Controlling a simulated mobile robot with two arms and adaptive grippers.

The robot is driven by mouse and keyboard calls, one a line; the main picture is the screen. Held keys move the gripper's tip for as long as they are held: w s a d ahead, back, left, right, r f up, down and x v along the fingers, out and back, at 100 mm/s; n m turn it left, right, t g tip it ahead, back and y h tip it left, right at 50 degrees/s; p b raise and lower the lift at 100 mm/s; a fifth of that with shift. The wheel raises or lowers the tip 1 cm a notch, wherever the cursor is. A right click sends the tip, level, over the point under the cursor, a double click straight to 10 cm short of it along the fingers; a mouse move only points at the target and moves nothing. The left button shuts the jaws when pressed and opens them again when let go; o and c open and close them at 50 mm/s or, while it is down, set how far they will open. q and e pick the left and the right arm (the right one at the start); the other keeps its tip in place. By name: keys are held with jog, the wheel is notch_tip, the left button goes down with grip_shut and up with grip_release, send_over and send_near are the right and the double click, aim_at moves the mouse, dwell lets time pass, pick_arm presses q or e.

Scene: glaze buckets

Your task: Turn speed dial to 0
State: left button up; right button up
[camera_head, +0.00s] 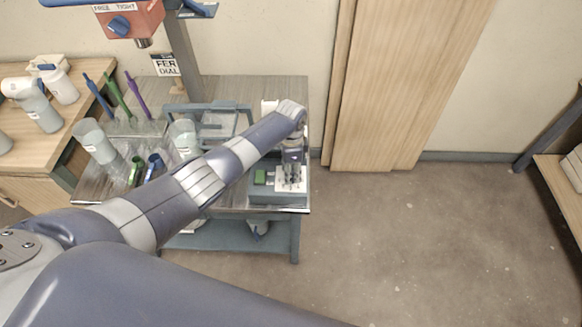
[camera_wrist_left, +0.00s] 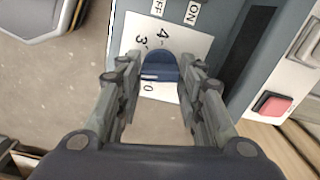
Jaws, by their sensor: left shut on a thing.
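The speed dial (camera_wrist_left: 160,67) is a blue knob on a white card (camera_wrist_left: 198,46) printed with numbers; 4, 3 and 0 are readable in the left wrist view, the others hidden. My left gripper (camera_wrist_left: 159,70) has a finger on each side of the knob and is shut on it. A pale mark lies by the knob's near edge, close to the 0; I cannot tell the exact pointer setting. In the head view my left gripper (camera_head: 291,184) points down over the control box (camera_head: 276,200) at the table's front right corner, hiding the dial. My right gripper is not in view.
ON and OFF labels (camera_wrist_left: 193,12), a dark slot and a red button (camera_wrist_left: 272,104) are beside the dial. The metal table (camera_head: 262,88) also holds clear cups (camera_head: 184,138) and coloured tools. An orange machine head (camera_head: 130,18) hangs above. The floor right is clear.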

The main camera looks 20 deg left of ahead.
pick_arm(q)
jog(key=n+p, duration=0.1)
jog(key=n, duration=0.2)
jog(key=shift+n, duration=0.4)
jog(key=n+p, duration=0.1)
jog(key=n, duration=0.2)
jog(key=shift+n, duration=0.3)
jog(key=n+p, duration=0.1)
jog(key=n, duration=0.3)
jog(key=shift+n, duration=1.2)
jog(key=o, duration=1.1)
jog(key=shift+c, duration=0.2)
